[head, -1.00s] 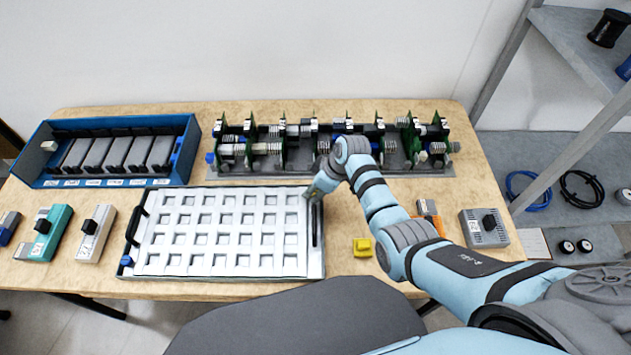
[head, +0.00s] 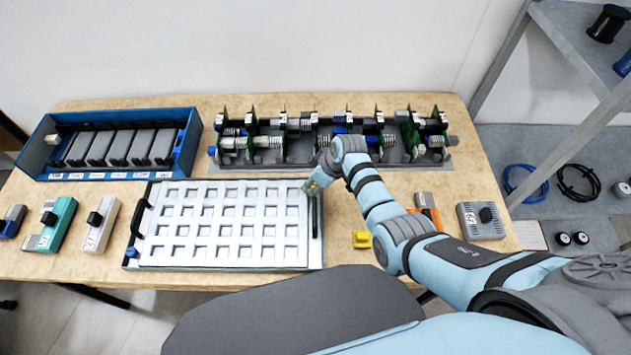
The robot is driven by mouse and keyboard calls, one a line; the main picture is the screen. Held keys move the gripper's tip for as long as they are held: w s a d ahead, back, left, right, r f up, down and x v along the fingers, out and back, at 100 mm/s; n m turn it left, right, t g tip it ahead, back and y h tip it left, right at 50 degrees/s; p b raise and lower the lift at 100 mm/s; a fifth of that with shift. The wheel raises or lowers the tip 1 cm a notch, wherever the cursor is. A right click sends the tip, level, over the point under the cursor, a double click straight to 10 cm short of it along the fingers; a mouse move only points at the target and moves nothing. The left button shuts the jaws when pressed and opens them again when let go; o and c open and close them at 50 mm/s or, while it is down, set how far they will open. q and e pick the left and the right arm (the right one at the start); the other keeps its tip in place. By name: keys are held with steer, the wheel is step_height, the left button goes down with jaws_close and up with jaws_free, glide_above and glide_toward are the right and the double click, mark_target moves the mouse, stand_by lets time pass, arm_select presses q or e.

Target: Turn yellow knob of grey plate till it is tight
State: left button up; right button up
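The grey plate (head: 222,250) lies flat at the front middle of the table, with a white grid of square openings on it. It has a black handle on its left side, a dark bar near its right edge and a blue knob (head: 131,252) at its lower left corner. My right gripper (head: 312,187) points down at the plate's upper right corner. A small yellow spot shows at its fingertips, possibly the yellow knob; the gripper hides most of it. I cannot tell whether the fingers are closed on it. My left gripper is not in view.
A blue tray (head: 60,176) with grey modules stands back left. A rack of green boards (head: 330,165) stands behind the plate. A yellow block (head: 362,239), an orange and grey part and a grey box (head: 482,221) lie right. Several modules lie left.

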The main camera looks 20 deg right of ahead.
steer(key=v, duration=1.2)
